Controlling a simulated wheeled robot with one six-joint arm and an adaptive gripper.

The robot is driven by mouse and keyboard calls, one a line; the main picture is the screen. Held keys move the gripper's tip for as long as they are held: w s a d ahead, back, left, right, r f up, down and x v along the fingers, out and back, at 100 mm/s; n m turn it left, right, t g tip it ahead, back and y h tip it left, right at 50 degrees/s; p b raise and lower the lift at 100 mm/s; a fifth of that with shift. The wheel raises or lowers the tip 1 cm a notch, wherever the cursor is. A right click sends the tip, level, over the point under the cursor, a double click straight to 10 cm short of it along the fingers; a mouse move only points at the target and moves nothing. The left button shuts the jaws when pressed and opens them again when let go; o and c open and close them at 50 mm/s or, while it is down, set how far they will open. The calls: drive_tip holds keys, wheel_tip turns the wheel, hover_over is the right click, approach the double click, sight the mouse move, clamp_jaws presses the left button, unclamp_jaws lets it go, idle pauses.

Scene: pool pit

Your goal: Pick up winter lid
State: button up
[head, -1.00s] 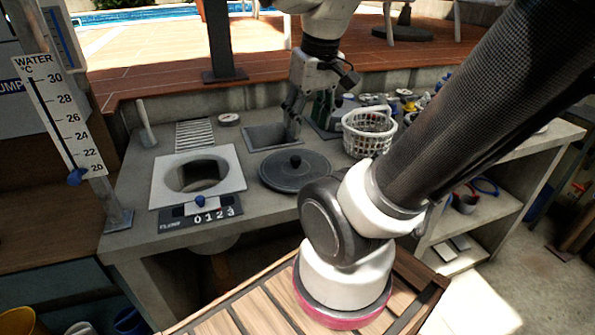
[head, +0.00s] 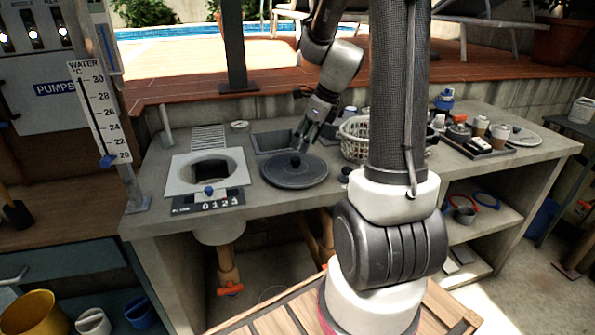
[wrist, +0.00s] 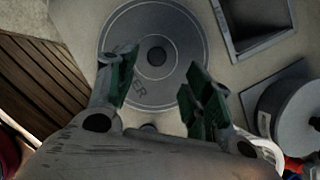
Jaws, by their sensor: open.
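The winter lid (head: 293,171) is a dark grey round disc with a black knob in its middle. It lies flat on the concrete counter (head: 262,201), to the right of the square plate with the round hole. In the wrist view the lid (wrist: 178,35) shows from above with faint lettering near its lower edge, and its knob (wrist: 157,56) is beyond my fingertips. My gripper (head: 302,138) is just above the lid, near the knob. In the wrist view my gripper (wrist: 157,72) is open, with green-padded fingers apart and nothing between them.
A white basket (head: 352,147) and a tray of cups (head: 480,148) stand to the right. A thermometer post (head: 100,115) rises at the left.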

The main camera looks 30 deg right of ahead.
sight(296, 158)
drive_tip(key=x, duration=0.7)
drive_tip(key=shift+s+a, duration=0.1)
drive_tip(key=shift+s, duration=0.1)
drive_tip(key=shift+c, duration=0.2)
clamp_jaws()
wheel_tip(296, 158, up, 10)
drive_tip(key=shift+f, duration=0.15)
